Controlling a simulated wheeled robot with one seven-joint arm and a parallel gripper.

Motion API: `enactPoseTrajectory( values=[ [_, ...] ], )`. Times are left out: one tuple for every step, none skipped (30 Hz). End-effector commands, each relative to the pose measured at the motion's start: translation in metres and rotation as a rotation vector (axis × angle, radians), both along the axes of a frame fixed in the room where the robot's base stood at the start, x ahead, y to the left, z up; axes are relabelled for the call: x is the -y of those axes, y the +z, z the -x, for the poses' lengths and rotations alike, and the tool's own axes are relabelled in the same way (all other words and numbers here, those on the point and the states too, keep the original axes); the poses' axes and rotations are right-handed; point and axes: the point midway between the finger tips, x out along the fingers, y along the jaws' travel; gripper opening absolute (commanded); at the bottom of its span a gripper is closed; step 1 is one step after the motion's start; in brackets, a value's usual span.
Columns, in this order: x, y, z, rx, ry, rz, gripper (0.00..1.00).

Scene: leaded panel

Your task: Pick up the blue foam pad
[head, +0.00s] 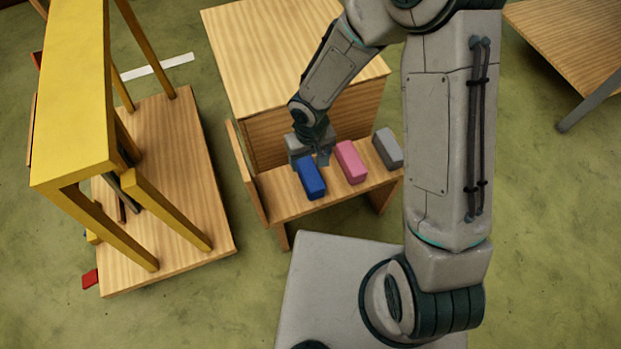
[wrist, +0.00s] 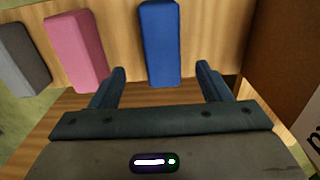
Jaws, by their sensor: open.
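The blue foam pad (head: 310,177) lies on a low wooden shelf, the leftmost of three pads in the head view. In the wrist view the blue pad (wrist: 160,45) stretches away from the space between my fingers. My gripper (wrist: 162,84) is open, with one finger to each side of the near end of the pad and nothing held. In the head view my gripper (head: 322,158) is at the pad's far end; its fingers are partly hidden there. I cannot tell how high the fingertips are above the shelf.
A pink pad (head: 350,162) and a grey pad (head: 388,148) lie to the right on the same shelf (head: 285,208). An upright wooden side board (head: 246,172) edges the shelf on the left. A yellow frame (head: 72,90) stands further left on a wooden board (head: 185,150).

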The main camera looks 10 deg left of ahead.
Motion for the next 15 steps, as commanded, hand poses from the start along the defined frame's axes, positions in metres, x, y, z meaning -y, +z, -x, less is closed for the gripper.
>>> enactPoseTrajectory(
  values=[
    [0.000, -0.014, 0.001, -0.003, 0.002, 0.002, 0.71],
    [0.000, -0.019, 0.001, -0.002, 0.001, 0.001, 0.71],
    [0.000, -0.024, 0.000, -0.001, 0.001, 0.001, 0.71],
    [0.000, -0.027, 0.000, 0.000, 0.002, 0.001, 0.71],
    [0.000, -0.029, 0.000, 0.000, 0.001, 0.001, 0.71],
    [0.000, -0.032, 0.000, 0.000, 0.000, 0.001, 0.71],
    [0.000, -0.033, 0.000, 0.000, 0.000, 0.001, 0.71],
    [0.000, -0.034, 0.000, -0.001, 0.000, 0.001, 0.71],
    [0.000, -0.037, 0.001, 0.000, 0.001, 0.000, 0.71],
    [0.000, -0.039, 0.001, 0.000, 0.001, 0.000, 0.71],
    [0.000, -0.043, 0.001, 0.000, 0.002, 0.000, 0.71],
    [0.000, -0.048, 0.002, -0.001, 0.001, 0.001, 0.71],
    [0.000, -0.054, 0.003, -0.002, 0.001, 0.001, 0.71],
    [0.000, -0.059, 0.004, -0.001, 0.002, 0.002, 0.71],
    [0.000, -0.065, 0.005, -0.001, 0.001, 0.002, 0.71]
  ],
)
